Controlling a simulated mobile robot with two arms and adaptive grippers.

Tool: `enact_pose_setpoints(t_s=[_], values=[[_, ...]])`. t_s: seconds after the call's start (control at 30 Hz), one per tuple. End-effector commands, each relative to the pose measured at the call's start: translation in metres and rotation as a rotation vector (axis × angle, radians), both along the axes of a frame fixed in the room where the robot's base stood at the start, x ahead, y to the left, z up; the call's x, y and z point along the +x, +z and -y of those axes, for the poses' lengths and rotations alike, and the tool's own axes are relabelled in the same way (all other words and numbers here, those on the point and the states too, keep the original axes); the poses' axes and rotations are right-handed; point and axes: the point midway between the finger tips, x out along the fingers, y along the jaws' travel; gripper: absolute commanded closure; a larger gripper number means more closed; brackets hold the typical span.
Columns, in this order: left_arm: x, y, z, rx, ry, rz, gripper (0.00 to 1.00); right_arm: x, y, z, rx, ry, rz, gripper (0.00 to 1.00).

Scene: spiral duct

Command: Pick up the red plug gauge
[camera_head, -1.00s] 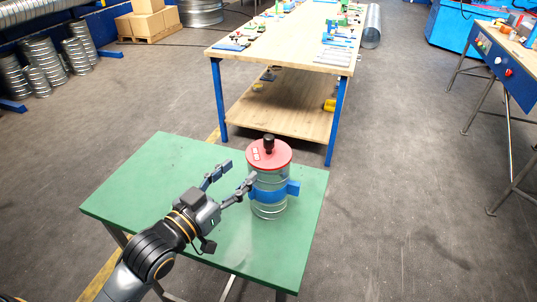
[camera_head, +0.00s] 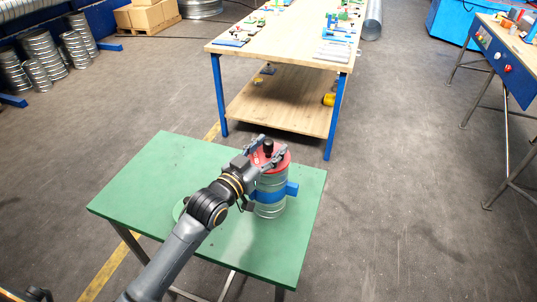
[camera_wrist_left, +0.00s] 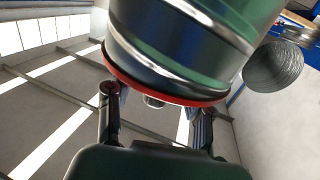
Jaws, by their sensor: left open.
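The red plug gauge (camera_head: 283,163) is a red disc with a black knob (camera_head: 268,147). It sits on top of an upright ribbed metal duct (camera_head: 271,208) on a green table (camera_head: 140,180). My left gripper (camera_head: 270,149) is open, its fingers at the knob above the disc and hiding part of the disc. In the left wrist view the red rim (camera_wrist_left: 160,93) lies across the duct's end. The knob end shows between the two spread fingers (camera_wrist_left: 155,112), apart from both. My right gripper is not in view.
A blue clamp (camera_head: 291,188) wraps the duct and sticks out to the right. A round green piece (camera_head: 179,209) lies on the table, partly behind my arm. A wooden workbench (camera_head: 268,45) stands behind. The table's left part is clear.

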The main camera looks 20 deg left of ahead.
Motion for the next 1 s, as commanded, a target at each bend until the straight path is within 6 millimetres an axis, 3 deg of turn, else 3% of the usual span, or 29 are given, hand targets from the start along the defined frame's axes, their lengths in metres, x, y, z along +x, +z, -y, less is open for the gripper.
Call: enact_pose_setpoints(t_s=[0.2, 0.47, 1.0], values=[[0.0009, -0.0006, 0.0004, 0.0, 0.0, 0.0, 0.48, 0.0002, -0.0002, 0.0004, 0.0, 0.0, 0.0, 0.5], [0.0007, -0.0005, 0.0001, 0.0, 0.0, 0.0, 0.99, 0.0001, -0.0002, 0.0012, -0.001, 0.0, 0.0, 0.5], [0.0032, 0.0082, -0.0006, 0.0, 0.001, 0.003, 1.0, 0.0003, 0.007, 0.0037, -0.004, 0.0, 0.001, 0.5]])
